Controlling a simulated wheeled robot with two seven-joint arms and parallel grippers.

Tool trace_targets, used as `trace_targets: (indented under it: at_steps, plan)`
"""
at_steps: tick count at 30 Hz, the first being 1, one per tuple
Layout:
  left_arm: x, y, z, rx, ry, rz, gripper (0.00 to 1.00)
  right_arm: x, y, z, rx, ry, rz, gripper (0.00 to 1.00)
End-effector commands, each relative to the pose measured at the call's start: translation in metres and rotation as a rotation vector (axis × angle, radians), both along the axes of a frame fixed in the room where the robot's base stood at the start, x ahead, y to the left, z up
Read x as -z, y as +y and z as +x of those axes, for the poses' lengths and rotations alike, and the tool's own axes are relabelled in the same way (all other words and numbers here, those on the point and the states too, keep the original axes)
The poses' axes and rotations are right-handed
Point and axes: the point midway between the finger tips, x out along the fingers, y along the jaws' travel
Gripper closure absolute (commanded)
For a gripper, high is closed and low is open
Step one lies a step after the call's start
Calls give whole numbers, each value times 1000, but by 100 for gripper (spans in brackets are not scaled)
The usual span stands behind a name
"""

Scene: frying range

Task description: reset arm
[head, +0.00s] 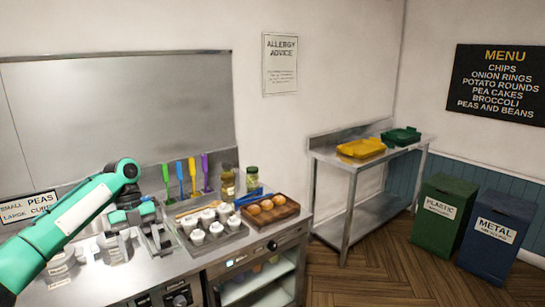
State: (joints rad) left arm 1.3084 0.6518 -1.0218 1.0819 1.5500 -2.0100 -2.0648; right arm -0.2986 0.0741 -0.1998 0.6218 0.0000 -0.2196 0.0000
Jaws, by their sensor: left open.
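My left arm comes in from the left, and its left gripper (155,238) hangs over the steel counter (190,268). The gripper is open and I see nothing held in it. It is just left of a tray (207,245) of white lidded cups. A white container (115,246) stands to the left of the gripper, partly behind the arm. My right gripper is not in this view.
A wooden tray (270,212) with round brown items is right of the cups. Coloured utensils (192,177) and jars (227,184) stand behind. A steel side table (350,165) holds yellow (361,148) and green trays (401,136). Plastic (441,212) and metal bins (497,232) stand right; floor between is clear.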

Motion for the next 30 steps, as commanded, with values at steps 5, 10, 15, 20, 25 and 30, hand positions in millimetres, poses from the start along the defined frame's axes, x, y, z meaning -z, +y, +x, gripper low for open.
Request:
trace_targets:
  at_steps: [5,10,15,20,25,30]
  plan:
    - [31,-5,8,-88,-5,16,37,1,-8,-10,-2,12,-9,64]
    - [68,-12,15,-194,-11,36,37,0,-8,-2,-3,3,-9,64]
    - [116,-18,22,-332,-18,62,37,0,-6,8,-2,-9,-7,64]
    - [183,-25,24,-515,-21,94,37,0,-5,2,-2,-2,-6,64]
    - [291,-32,12,-801,-25,147,37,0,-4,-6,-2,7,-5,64]
    - [400,-35,-22,-1090,-28,201,37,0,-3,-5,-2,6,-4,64]
